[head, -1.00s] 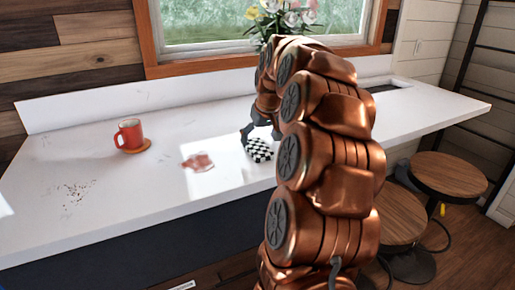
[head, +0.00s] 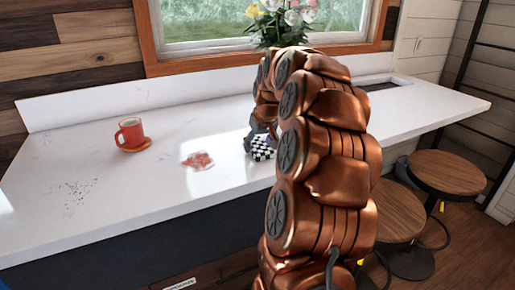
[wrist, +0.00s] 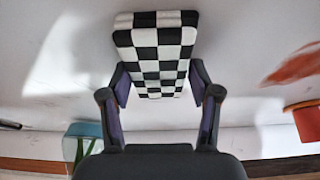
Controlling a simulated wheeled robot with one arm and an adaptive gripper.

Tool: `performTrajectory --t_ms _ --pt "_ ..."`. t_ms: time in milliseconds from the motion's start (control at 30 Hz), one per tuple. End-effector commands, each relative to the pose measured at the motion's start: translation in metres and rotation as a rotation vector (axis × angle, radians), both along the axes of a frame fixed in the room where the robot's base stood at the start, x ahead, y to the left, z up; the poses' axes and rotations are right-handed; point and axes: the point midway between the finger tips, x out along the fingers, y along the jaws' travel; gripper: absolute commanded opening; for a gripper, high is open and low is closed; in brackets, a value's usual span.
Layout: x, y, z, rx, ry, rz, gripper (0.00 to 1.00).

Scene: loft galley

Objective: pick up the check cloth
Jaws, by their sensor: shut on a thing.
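The check cloth (wrist: 156,52) is a folded black-and-white checkered pad. In the wrist view it sits between the two fingers of my gripper (wrist: 158,88), which touch its sides. In the head view the cloth (head: 262,149) shows beside my arm, over the white counter. My gripper (head: 249,142) is mostly hidden behind my arm there. I cannot tell from the head view how far the cloth is above the counter.
A red mug (head: 130,132) stands on a round coaster (head: 134,148) at the left. A reddish stain (head: 198,161) lies on the counter (head: 150,190) left of the cloth. Dark crumbs (head: 78,191) lie at the front left. Flowers (head: 288,22) stand by the window. Stools (head: 447,175) are at the right.

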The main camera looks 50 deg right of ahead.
Motion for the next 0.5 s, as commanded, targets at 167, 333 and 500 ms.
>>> performTrajectory --t_ms 167,333,500 --pt "0.0000 0.0001 0.0000 0.000 0.000 0.000 0.28" --pt "0.0000 0.0001 0.0000 0.000 0.000 0.000 0.27" --pt "0.0006 -0.0004 0.0041 -0.002 -0.002 0.000 0.27"
